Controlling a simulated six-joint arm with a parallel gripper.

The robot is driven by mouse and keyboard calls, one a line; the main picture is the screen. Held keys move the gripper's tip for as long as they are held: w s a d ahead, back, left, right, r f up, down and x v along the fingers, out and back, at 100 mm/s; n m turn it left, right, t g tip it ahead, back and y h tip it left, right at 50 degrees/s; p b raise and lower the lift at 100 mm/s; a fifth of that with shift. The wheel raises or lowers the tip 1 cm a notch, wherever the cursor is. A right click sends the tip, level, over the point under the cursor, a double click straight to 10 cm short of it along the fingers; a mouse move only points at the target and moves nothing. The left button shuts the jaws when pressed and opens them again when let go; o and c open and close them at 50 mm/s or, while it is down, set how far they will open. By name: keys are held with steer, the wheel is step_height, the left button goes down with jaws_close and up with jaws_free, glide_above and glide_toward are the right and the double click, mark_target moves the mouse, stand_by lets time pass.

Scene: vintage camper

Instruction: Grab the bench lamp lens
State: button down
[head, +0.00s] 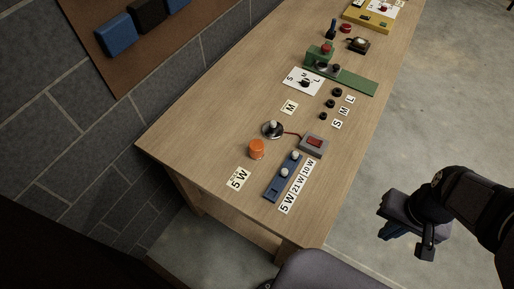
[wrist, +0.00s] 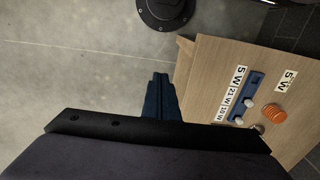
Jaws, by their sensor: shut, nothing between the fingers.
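The orange ribbed lens (head: 257,149) stands on the near end of the wooden bench, and it also shows at the right of the wrist view (wrist: 274,112). A round lamp base with a pale bulb (head: 272,129) stands just behind it, apart from it. A "5 W" label (head: 238,179) lies in front of it. My gripper (head: 386,233) is off the bench's right side, over the concrete floor, well away from the lens. Its dark blue fingers (wrist: 161,82) are together and empty in the wrist view.
A blue holder (head: 271,188) with pale bulbs lies right of the lens, beside wattage labels (head: 297,186). A grey box with a red switch (head: 314,144) is wired to the lamp base. A green fixture (head: 340,78) stands farther back. Bare wood (head: 200,135) lies left of the lens.

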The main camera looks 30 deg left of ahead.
stand_by(0.3)
steer(key=c, duration=0.9)
jaws_free()
steer(key=shift+c, duration=0.2)
